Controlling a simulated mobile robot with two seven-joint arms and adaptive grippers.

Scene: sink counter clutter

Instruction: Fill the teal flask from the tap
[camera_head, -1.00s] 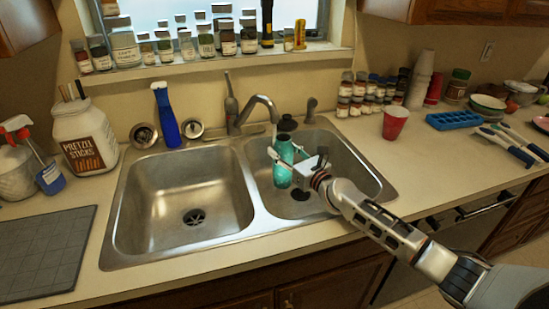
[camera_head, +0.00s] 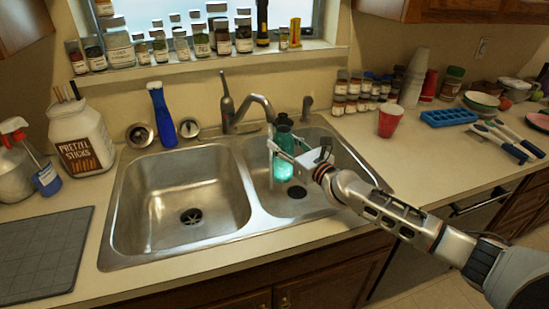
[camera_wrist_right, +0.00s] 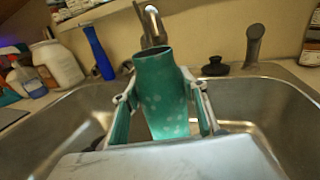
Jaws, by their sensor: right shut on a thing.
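The teal flask (camera_head: 283,158) is upright over the right sink basin (camera_head: 342,171). My right gripper (camera_head: 284,147) is shut on it, with a finger on each side. In the right wrist view the flask (camera_wrist_right: 162,100) stands between the fingers of the right gripper (camera_wrist_right: 161,92), its open mouth uppermost. The tap (camera_wrist_right: 151,24) also shows behind the mouth in the wrist view. I see no water stream. My left gripper is not in view.
A black stopper (camera_wrist_right: 215,67) sits on the sink's back rim. The left basin (camera_head: 185,195) is empty. A blue bottle (camera_head: 161,115) and a pretzel jar (camera_head: 80,138) stand left. A red cup (camera_head: 390,120), several small jars and a blue tray (camera_head: 449,117) are on the right.

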